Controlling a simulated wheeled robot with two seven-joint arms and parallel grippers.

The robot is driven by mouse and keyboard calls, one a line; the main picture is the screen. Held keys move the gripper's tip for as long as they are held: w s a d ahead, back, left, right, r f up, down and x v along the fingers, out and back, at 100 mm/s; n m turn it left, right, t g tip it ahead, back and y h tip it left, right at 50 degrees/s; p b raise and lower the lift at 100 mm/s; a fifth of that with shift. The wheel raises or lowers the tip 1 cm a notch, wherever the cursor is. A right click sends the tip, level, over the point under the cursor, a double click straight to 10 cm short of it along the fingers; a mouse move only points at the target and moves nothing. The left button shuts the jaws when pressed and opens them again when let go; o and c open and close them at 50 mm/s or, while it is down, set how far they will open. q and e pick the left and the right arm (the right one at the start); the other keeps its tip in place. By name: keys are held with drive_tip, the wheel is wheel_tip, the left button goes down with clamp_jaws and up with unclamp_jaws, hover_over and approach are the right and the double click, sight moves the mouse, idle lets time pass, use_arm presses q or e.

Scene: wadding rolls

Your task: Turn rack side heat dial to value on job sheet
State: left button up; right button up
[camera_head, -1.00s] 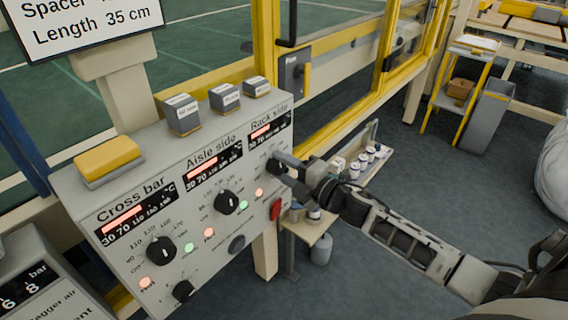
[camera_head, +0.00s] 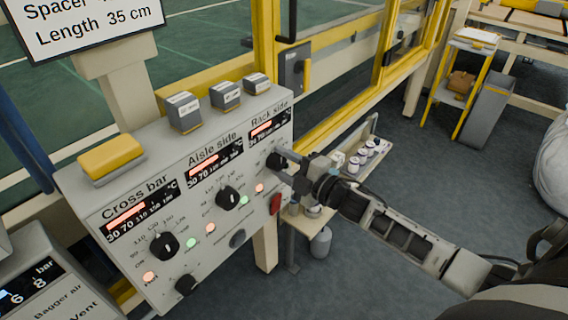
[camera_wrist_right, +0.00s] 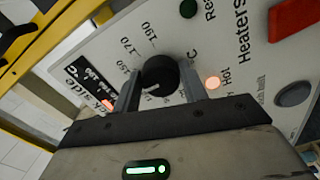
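The rack side heat dial (camera_head: 275,160) is a black round knob at the right end of the sloped grey panel (camera_head: 262,205), under the "Rack side" label. My right gripper (camera_head: 287,167) is at this dial, with its fingers apart. In the right wrist view, the dial (camera_wrist_right: 160,75) sits between the two fingers of my right gripper (camera_wrist_right: 160,82); contact is hard to tell. A pale mark shows on its lower left, with printed numbers 150, 170 and 190 around it. The job sheet (camera_head: 88,22) is cut off at top left; only "Spacer" and "Length 35 cm" lines show. My left gripper is not in view.
The aisle side dial (camera_head: 228,197) and cross bar dial (camera_head: 163,246) are to the left. Grey blocks (camera_head: 225,95) and a yellow-topped block (camera_head: 110,158) stand on the panel. A yellow-framed guard (camera_head: 340,115) rises behind.

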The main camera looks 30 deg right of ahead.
drive_tip(key=o, duration=0.3)
drive_tip(key=shift+o, duration=0.2)
drive_tip(key=b+v, duration=0.1)
drive_tip(key=v, duration=1.5)
drive_tip(key=s+a+f+m+g+h, duration=0.1)
drive_tip(key=s+a+f+m+g, duration=0.2)
drive_tip(key=a+f+m, duration=0.3)
drive_tip(key=s+a+f+m+g+h, duration=0.2)
drive_tip(key=s+a+f+m, duration=0.3)
drive_tip(key=a+m, duration=0.5)
drive_tip(key=a+f+g, duration=0.1)
drive_tip(key=a+f, duration=0.1)
drive_tip(key=a, duration=0.1)
drive_tip(key=shift+f+g, duration=0.3)
drive_tip(key=shift+f, duration=0.05)
